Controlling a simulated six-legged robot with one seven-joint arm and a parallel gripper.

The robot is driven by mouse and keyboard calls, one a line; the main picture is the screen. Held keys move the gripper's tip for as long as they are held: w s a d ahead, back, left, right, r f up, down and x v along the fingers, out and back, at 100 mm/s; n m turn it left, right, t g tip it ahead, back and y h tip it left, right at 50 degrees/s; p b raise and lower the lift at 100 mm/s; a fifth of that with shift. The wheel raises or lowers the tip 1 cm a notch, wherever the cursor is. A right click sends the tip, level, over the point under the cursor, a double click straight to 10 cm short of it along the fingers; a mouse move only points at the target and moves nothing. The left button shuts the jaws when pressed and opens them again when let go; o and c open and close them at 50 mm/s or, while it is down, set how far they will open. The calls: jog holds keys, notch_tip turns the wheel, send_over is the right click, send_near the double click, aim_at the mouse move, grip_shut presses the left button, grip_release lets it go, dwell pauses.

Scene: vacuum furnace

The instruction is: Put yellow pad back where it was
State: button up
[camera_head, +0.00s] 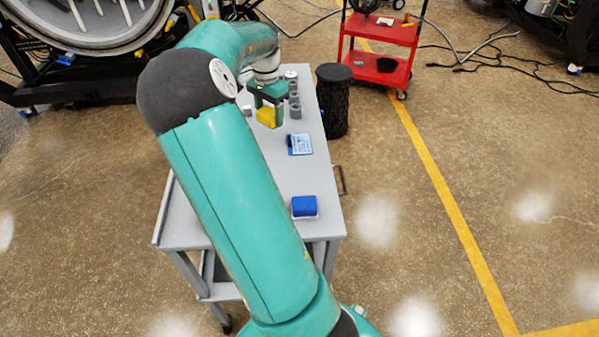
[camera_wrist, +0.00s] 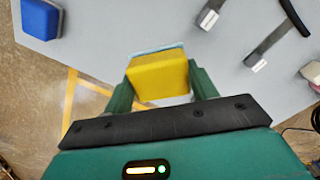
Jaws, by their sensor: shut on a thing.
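The yellow pad (camera_head: 266,117) is a small block held over the grey table (camera_head: 318,175), toward its far end. My gripper (camera_head: 269,108) is shut on it. In the wrist view the pad (camera_wrist: 158,77) sits between the two green fingers of my gripper (camera_wrist: 162,86). A pale blue strip (camera_wrist: 156,50) shows along the pad's far edge; I cannot tell whether it belongs to the pad. The pad appears raised above the table, but its exact height is unclear. My arm hides much of the table's left side.
A blue pad (camera_head: 304,206) with a pale base lies near the table's front right. A blue-and-white card (camera_head: 300,145) and several grey cylinders (camera_head: 294,96) are along the right edge. A black bin (camera_head: 334,98) and a red cart (camera_head: 378,65) stand beyond. Table between card and blue pad is clear.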

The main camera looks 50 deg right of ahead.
jog(key=s+a+f, duration=0.2)
jog(key=s+f, duration=0.1)
jog(key=s, duration=0.4)
send_over(301, 180)
jog(key=f, duration=0.5)
jog(key=shift+w+d+f, duration=0.1)
jog(key=shift+w+f, duration=0.2)
jog(key=shift+w, duration=0.05)
jog(key=shift+s+f, duration=0.1)
jog(key=shift+f, duration=0.15)
jog(key=f, duration=0.3)
jog(key=shift+s+f, duration=0.2)
jog(key=o, duration=1.4)
jog(key=shift+c, duration=0.2)
